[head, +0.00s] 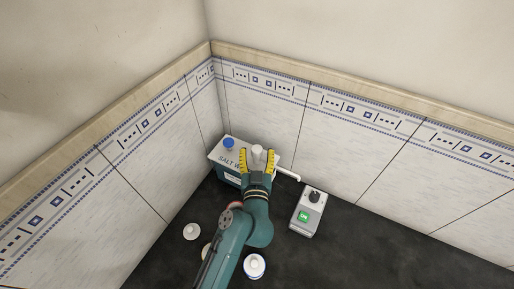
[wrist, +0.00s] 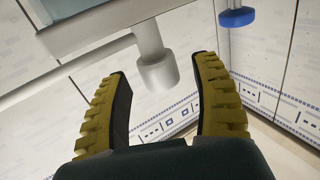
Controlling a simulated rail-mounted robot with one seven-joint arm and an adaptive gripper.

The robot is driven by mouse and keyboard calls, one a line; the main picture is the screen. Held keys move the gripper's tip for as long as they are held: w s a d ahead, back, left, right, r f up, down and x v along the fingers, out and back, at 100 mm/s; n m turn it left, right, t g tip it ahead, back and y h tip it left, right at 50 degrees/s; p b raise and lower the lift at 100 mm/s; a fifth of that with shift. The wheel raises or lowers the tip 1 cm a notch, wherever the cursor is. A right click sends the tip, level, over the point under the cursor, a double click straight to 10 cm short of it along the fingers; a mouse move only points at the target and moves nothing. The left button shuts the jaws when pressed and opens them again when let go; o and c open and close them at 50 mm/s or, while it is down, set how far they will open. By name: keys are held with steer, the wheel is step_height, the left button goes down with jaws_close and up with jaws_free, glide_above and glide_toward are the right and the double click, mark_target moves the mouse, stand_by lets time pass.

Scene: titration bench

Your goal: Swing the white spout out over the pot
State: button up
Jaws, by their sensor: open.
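A box (head: 225,160) with a partly hidden "SALT W…" label stands in the wall corner. A white upright post (head: 257,151) rises at it, and the thin white spout (head: 289,173) points right from it, toward the grey device. In the wrist view the post's thick round end (wrist: 158,72) lies between my fingers, and the spout (wrist: 70,75) runs off left. My gripper (head: 257,156) is open, with a yellow finger on either side of the post and visible gaps.
A blue cap (head: 229,143) sits on the box's left, also in the wrist view (wrist: 236,17). A grey device (head: 307,212) with a black knob and green screen stands right of my arm. A small white round item (head: 191,231) is left. Tiled walls close the back; dark bench at right is clear.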

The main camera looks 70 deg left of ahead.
steer(key=shift+x, duration=0.8)
jaws_close()
